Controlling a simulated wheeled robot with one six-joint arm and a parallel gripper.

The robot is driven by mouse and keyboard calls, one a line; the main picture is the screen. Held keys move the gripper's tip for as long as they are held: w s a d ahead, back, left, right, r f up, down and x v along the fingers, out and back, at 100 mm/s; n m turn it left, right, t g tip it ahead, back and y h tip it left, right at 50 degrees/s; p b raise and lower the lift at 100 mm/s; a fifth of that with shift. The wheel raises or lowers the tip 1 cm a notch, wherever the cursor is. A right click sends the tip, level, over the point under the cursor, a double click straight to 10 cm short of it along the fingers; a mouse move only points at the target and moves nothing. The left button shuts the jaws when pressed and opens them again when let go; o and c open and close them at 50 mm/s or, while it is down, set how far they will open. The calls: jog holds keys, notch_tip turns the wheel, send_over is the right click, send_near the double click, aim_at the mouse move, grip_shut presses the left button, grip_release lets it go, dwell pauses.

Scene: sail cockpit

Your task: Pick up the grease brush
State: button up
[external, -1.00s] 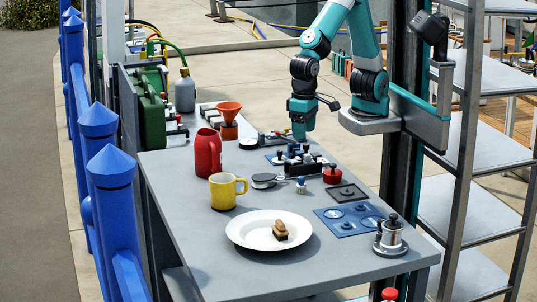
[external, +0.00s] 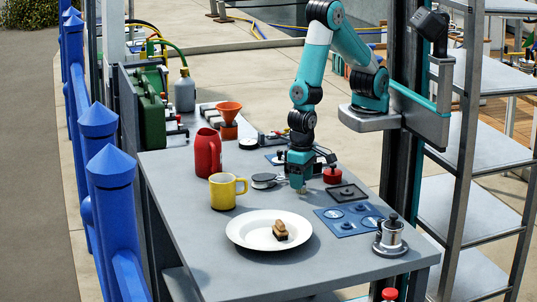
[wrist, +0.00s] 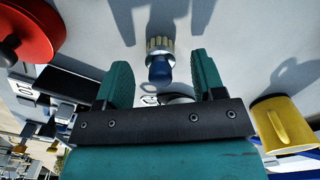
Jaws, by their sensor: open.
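The grease brush looks like a small piece with a blue knob and a pale bristled ring; in the wrist view the brush (wrist: 160,48) lies between and just beyond my open fingers. My gripper (external: 299,178) points down over the table, right above the brush's spot; its fingers also show in the wrist view (wrist: 163,76). In the external view my gripper hides most of the brush. The jaws are apart, with gaps to the brush on both sides in the wrist view.
A red pot (external: 333,174), a black square plate (external: 348,194), and a blue panel (external: 350,219) lie to the right.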

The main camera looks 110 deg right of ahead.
jog(key=shift+f, duration=0.95)
jog(key=shift+c, duration=0.3)
jog(key=c, duration=1)
jog(key=shift+o, duration=0.2)
